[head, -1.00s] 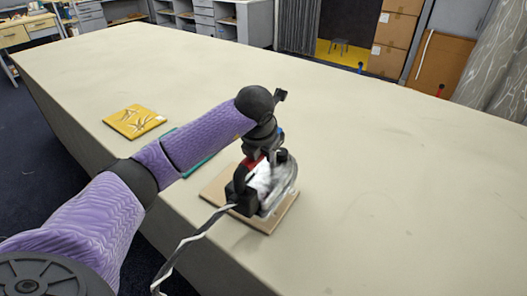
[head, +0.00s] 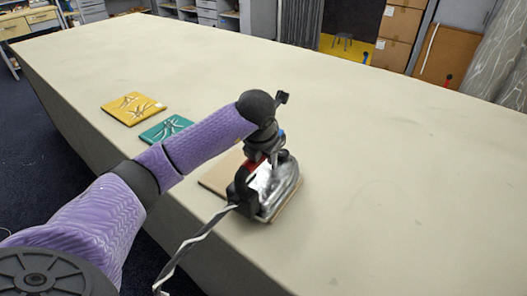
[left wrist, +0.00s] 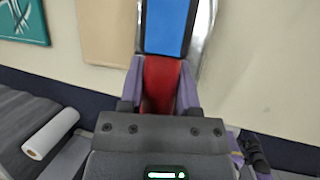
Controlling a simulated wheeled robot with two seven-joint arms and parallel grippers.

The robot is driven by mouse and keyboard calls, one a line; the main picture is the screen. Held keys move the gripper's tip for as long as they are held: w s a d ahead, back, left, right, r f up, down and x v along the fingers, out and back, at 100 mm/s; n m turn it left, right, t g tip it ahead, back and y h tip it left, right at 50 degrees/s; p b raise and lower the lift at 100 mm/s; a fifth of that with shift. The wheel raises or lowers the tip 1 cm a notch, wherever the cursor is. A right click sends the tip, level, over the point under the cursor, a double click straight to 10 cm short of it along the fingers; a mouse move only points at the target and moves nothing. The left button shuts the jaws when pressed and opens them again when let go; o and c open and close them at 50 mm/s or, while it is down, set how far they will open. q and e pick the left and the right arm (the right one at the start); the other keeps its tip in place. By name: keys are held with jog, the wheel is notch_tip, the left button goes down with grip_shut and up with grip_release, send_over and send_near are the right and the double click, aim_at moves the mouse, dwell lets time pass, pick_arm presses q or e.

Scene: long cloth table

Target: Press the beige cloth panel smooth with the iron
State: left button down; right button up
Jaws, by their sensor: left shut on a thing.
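The iron (head: 280,190) has a silver body, a black rear and a cord trailing to the lower left. My left gripper (head: 257,160) is shut on its red handle, which shows between the purple fingers in the left wrist view (left wrist: 160,85). The beige cloth panel (head: 222,172) lies flat on the table. The iron sits over its right, near part, at or very close to the surface; contact cannot be seen. The iron and arm hide much of the panel; its left part is bare, also in the left wrist view (left wrist: 105,32). My right gripper is not in view.
A teal patterned panel (head: 160,131) and a yellow patterned panel (head: 128,109) lie left of the beige panel along the near edge of the long table (head: 390,190). The table is clear to the right and beyond. Cardboard boxes (head: 397,25) stand behind it.

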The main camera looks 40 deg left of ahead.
pick_arm(q)
jog(key=shift+f+b, duration=0.55)
jog(key=shift+f, duration=0.05)
dwell(0.4)
jog(key=shift+s+f, duration=0.1)
jog(key=shift+f, duration=0.15)
dwell(1.7)
jog(key=shift+r, duration=0.15)
notch_tip(320, 180, up, 7)
jog(key=p, duration=0.5)
jog(key=shift+r+p, duration=0.2)
jog(key=shift+p, duration=0.15)
notch_tip(320, 180, up, 6)
jog(key=p, duration=0.4)
jog(key=shift+f, duration=0.15)
